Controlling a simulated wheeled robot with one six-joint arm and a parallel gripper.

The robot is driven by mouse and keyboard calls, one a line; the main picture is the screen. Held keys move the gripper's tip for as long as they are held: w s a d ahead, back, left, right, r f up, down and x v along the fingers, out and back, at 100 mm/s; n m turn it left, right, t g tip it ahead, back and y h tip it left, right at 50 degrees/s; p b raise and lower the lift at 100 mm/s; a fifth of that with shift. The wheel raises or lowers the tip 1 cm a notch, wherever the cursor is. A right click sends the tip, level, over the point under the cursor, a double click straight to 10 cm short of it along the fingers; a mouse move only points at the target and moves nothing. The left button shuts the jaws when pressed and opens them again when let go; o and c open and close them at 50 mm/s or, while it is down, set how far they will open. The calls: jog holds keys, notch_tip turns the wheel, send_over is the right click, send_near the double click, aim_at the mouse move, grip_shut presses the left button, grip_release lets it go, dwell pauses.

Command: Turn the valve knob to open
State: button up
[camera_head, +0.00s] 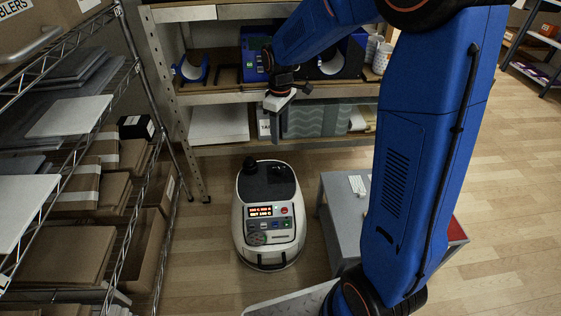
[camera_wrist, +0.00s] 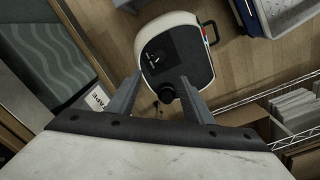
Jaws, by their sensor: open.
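A white rounded machine (camera_head: 268,229) with a dark top and a front panel stands on the floor. A black knob, which looks like the valve knob (camera_head: 249,164), rises from its back left corner. In the wrist view the knob (camera_wrist: 166,93) shows between my gripper's two fingers, well beyond them. My gripper (camera_head: 277,138) is open and empty, pointing down, above and apart from the machine. I cannot tell the knob's turn position. The machine's top (camera_wrist: 172,55) is also in the wrist view.
A wooden shelf (camera_head: 215,98) with a blue press (camera_head: 254,60) and mugs (camera_head: 382,56) stands behind. A wire rack (camera_head: 118,215) with boxes is at the left. A grey table (camera_head: 340,200) stands right of the machine.

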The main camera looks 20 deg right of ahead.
aim_at(280, 169)
notch_tip(280, 169, down, 18)
jog(key=shift+w+r, duration=0.1)
jog(key=shift+r, duration=0.1)
dwell(0.5)
jog(key=c, duration=1.1)
